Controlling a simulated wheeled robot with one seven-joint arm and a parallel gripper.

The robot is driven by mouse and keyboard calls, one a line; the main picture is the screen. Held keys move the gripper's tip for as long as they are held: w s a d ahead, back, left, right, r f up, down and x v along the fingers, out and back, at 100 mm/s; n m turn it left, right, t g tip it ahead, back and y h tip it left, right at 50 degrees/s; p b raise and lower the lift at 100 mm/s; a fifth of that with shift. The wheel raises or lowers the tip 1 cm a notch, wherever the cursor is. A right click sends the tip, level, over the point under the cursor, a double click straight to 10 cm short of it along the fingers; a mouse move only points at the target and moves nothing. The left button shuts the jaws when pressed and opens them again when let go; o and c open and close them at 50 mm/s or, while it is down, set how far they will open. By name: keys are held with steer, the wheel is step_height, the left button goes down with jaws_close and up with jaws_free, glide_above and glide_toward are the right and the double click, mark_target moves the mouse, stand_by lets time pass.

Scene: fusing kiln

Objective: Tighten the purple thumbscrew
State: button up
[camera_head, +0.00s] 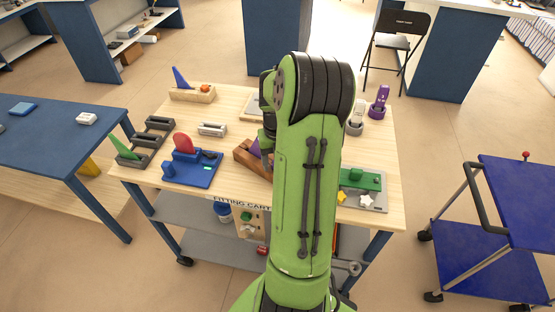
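A purple piece (255,146) shows at the brown wooden block (243,155) in the middle of the cart top, mostly hidden behind my arm. A second purple thing (379,101), upright with a rounded top, stands at the cart's back right. I cannot tell for sure which one is the thumbscrew. My gripper (266,154) points down over the brown block, close to the purple piece there. My green arm hides much of it, so its fingers and any contact cannot be made out.
The wooden cart top (222,105) also bears a blue fixture with a red rounded piece (183,143), grey brackets (131,157), a wooden base with a blue wedge (192,94), and a green block on a grey plate (360,179). A blue trolley (510,180) stands right.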

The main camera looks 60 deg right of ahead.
steer(key=shift+r+p, duration=1.65)
steer(key=shift+r, duration=0.45)
steer(key=o, duration=0.6)
steer(key=shift+f, duration=0.1)
